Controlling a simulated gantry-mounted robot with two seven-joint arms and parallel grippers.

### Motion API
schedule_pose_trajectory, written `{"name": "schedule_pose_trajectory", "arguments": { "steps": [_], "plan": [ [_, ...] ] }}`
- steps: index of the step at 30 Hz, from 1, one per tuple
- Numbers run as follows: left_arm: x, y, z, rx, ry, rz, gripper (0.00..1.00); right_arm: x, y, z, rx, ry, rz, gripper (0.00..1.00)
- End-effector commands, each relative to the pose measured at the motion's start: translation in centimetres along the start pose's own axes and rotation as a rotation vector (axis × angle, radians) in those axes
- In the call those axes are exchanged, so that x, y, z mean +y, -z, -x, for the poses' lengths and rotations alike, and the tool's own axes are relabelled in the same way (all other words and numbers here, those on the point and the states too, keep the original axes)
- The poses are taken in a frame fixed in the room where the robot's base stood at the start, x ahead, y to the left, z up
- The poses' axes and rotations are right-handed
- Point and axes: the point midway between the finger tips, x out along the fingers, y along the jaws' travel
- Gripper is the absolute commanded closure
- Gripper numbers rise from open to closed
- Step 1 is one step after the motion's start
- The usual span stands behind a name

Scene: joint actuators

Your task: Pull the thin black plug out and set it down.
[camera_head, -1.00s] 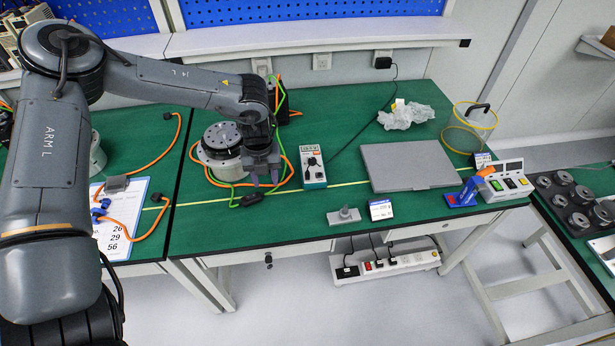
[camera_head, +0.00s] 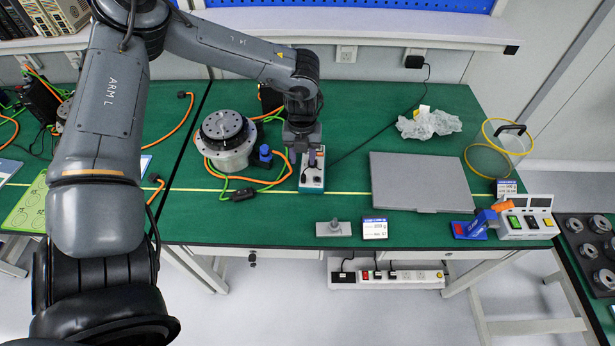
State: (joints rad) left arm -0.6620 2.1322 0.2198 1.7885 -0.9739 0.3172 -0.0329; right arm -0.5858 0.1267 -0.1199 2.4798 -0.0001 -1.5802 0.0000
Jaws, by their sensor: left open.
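My left gripper (camera_head: 306,160) points down over the small white and teal socket box (camera_head: 312,185) on the green table. It is open, and its fingers hide part of the box's upper face. A black plug (camera_head: 316,178) shows small and dark on the box's face, just below the fingers; I cannot tell whether they touch it. A thin black cable (camera_head: 365,142) runs from the box toward the black adapter (camera_head: 415,62) at the wall. My right gripper is not in view.
A round actuator (camera_head: 228,140) with orange and green cables stands left of the box. A closed grey laptop-like slab (camera_head: 418,182) lies to the right. A small grey part (camera_head: 333,228) and a label card (camera_head: 375,228) lie in front. Bare green table lies between them.

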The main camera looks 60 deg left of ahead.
Motion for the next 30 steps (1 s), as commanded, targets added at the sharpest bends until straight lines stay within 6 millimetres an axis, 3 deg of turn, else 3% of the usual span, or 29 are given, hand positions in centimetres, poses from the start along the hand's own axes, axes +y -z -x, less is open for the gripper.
{"name": "schedule_pose_trajectory", "arguments": {
  "steps": [14, 26, 30],
  "plan": [
    [0.0, 0.0, -1.1, 0.001, 0.000, 0.000, 0.57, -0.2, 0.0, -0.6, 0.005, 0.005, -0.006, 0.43],
    [0.0, 0.0, -5.4, 0.001, 0.000, 0.001, 0.57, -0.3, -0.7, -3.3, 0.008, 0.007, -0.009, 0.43],
    [0.0, 0.0, -7.3, 0.000, 0.000, 0.000, 0.57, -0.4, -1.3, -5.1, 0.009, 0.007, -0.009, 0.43]
  ]
}}
